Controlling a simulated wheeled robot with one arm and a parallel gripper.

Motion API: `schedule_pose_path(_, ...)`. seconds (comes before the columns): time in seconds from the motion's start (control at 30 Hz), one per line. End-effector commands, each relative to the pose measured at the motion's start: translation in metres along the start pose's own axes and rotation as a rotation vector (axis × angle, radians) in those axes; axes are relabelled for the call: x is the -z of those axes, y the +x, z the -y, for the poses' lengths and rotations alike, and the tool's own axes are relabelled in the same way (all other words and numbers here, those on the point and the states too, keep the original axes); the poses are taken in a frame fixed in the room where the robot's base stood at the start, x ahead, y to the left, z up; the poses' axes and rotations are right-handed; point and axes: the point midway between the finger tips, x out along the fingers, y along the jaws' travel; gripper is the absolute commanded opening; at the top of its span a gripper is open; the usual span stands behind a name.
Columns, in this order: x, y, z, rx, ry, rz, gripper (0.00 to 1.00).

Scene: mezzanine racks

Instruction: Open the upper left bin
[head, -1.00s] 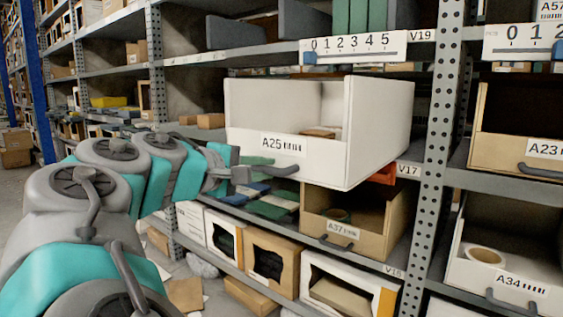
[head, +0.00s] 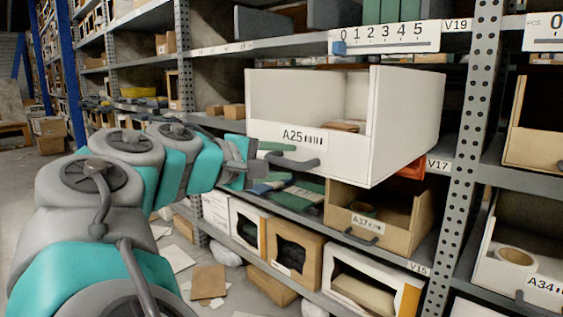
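The upper left bin (head: 300,95) is a white open-fronted box labelled A25. It stands out well past the shelf edge, above and in front of the tan bin A37 (head: 395,215). A small brownish item shows inside it. A grey handle (head: 300,163) sits on its low front panel. My gripper (head: 256,162) is at the left end of this handle, close to the front panel. Its fingers are small and seen from the side, so I cannot tell whether they touch the handle or how far they are parted.
Perforated steel posts (head: 470,140) and shelves frame the bins. At the right are a tan bin (head: 535,150) and the white bin A34 (head: 540,285) with a tape roll. Open boxes (head: 290,250) fill the lower shelf. Papers and cardboard (head: 208,282) lie on the floor at left.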

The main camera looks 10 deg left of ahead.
Motion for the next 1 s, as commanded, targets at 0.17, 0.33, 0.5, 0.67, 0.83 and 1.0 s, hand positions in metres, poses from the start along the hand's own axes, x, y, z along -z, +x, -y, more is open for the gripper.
schedule_pose_path(0.17,0.000,0.000,0.000,0.000,0.000,0.000,0.50)
schedule_pose_path(0.33,0.000,-0.006,-0.001,-0.001,0.000,0.000,0.50)
schedule_pose_path(0.5,0.000,-0.026,-0.001,0.000,0.000,0.000,0.50)
schedule_pose_path(0.67,0.001,-0.054,-0.001,-0.001,0.000,-0.003,0.50)
schedule_pose_path(0.83,0.001,-0.074,-0.001,-0.002,-0.001,-0.002,0.50)
schedule_pose_path(1.0,0.000,-0.078,0.001,0.000,-0.001,0.002,0.50)
